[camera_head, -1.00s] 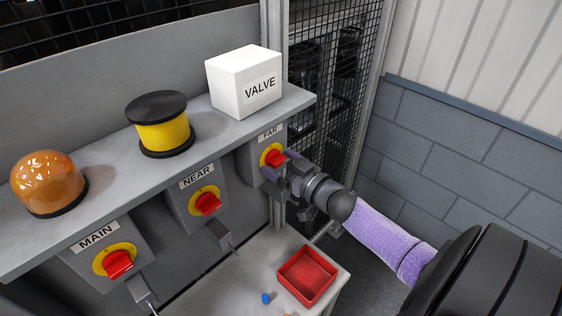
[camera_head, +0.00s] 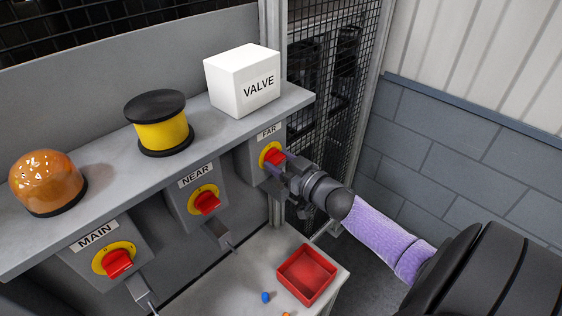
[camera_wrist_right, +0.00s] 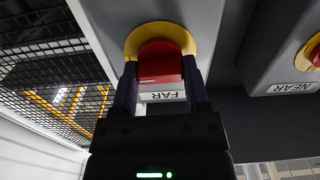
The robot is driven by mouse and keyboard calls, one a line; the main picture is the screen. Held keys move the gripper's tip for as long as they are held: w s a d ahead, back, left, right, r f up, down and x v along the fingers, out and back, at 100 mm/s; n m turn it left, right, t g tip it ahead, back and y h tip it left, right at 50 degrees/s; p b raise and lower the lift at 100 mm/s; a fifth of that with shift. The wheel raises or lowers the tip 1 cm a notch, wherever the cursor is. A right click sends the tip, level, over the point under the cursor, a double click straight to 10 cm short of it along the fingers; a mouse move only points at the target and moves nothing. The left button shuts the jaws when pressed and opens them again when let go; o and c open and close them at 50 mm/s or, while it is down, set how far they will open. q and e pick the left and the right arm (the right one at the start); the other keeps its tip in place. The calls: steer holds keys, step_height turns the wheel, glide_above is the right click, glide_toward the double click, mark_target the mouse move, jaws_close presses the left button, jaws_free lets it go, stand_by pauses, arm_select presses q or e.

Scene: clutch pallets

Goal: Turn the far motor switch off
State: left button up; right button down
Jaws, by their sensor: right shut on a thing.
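The far motor switch has a red knob (camera_head: 273,157) on a yellow disc, on a grey box labelled FAR under the shelf. My right gripper (camera_head: 284,163) reaches it from the right. In the right wrist view the red knob (camera_wrist_right: 160,64) sits between the two fingers of my right gripper (camera_wrist_right: 160,80), which are shut on its sides. The FAR label shows upside down below the knob there. The fingers partly hide the knob's sides. My left gripper is not in view.
The NEAR switch (camera_head: 207,202) and MAIN switch (camera_head: 117,262) are to the left. A white VALVE box (camera_head: 243,82), a yellow and black spool (camera_head: 163,130) and an orange lamp (camera_head: 47,182) stand on the shelf. A red tray (camera_head: 287,282) lies below; mesh fencing is close behind.

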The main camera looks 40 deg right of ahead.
steer(key=n, duration=0.8)
steer(key=shift+n, duration=0.4)
steer(key=n+b, duration=0.1)
steer(key=n, duration=0.3)
steer(key=shift+n, duration=0.3)
steer(key=shift+n+b, duration=0.6)
steer(key=shift+n, duration=1.3)
steer(key=shift+r+n, duration=0.1)
steer(key=shift+n, duration=0.2)
